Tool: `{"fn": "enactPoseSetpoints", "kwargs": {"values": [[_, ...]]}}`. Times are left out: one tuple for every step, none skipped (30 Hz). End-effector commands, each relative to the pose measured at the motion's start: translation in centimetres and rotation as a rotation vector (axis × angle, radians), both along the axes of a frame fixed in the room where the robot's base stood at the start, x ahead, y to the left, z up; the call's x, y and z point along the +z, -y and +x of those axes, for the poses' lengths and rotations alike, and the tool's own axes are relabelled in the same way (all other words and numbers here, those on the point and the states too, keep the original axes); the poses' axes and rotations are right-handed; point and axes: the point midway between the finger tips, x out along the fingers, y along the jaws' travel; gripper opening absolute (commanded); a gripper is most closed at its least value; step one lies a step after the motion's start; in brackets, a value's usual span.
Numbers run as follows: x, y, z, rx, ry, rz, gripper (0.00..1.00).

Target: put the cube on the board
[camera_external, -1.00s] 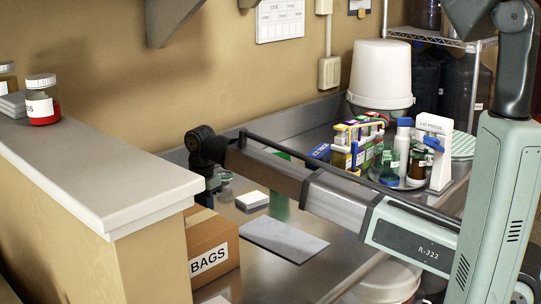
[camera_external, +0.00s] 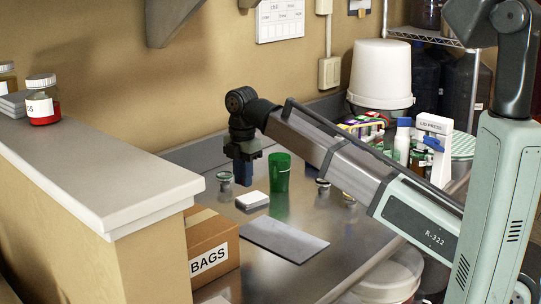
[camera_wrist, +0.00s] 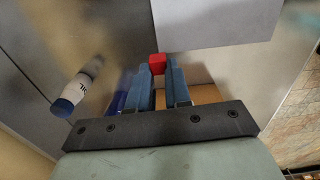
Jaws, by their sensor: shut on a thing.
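My gripper (camera_external: 243,172) points down above the steel counter, left of the green cup. In the wrist view, its blue fingers (camera_wrist: 160,76) are shut on a small red cube (camera_wrist: 157,62) at their tips. The cube does not show in the external view. A flat grey board (camera_external: 285,240) lies on the counter, to the right of and nearer the camera than my gripper. A pale flat slab (camera_wrist: 215,18) shows at the top of the wrist view, beyond the cube; it looks like the board.
A green cup (camera_external: 280,172), a small white stack (camera_external: 252,200) and small jars stand around the gripper. A cardboard box (camera_external: 212,250) stands left of the board, beside the raised ledge (camera_external: 105,175). A blue-capped bottle (camera_wrist: 80,88) shows left in the wrist view.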

Motion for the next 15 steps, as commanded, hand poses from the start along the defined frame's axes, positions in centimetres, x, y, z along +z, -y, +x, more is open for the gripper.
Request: {"fn": "enactPoseSetpoints", "kwargs": {"values": [[-0.3, 2.1, -1.4, -0.005, 0.001, 0.001, 0.0], [-0.4, 2.9, -2.0, -0.007, 0.001, 0.001, 0.0], [-0.6, 3.8, -2.7, -0.009, 0.001, 0.001, 0.0], [-0.7, 4.5, -3.2, -0.011, 0.001, 0.001, 0.0], [-0.8, 5.1, -3.6, -0.012, 0.001, 0.001, 0.0], [-1.0, 5.8, -4.2, -0.013, 0.001, 0.001, 0.0], [-1.1, 6.3, -4.7, -0.014, 0.001, 0.001, 0.0], [-1.3, 6.7, -5.0, -0.015, 0.001, 0.001, 0.0], [-1.4, 7.2, -5.5, -0.016, 0.001, 0.001, 0.0], [-1.6, 7.5, -5.7, -0.017, 0.001, 0.001, 0.0], [-1.7, 7.8, -6.0, -0.018, 0.0, 0.0, 0.0], [-1.8, 8.1, -6.2, -0.019, 0.0, 0.0, 0.0], [-1.9, 8.3, -6.4, -0.02, 0.0, 0.0, 0.0], [-1.9, 8.4, -6.5, -0.021, 0.0, 0.0, 0.0], [-2.0, 8.6, -6.6, -0.022, 0.0, 0.0, 0.0]]}}
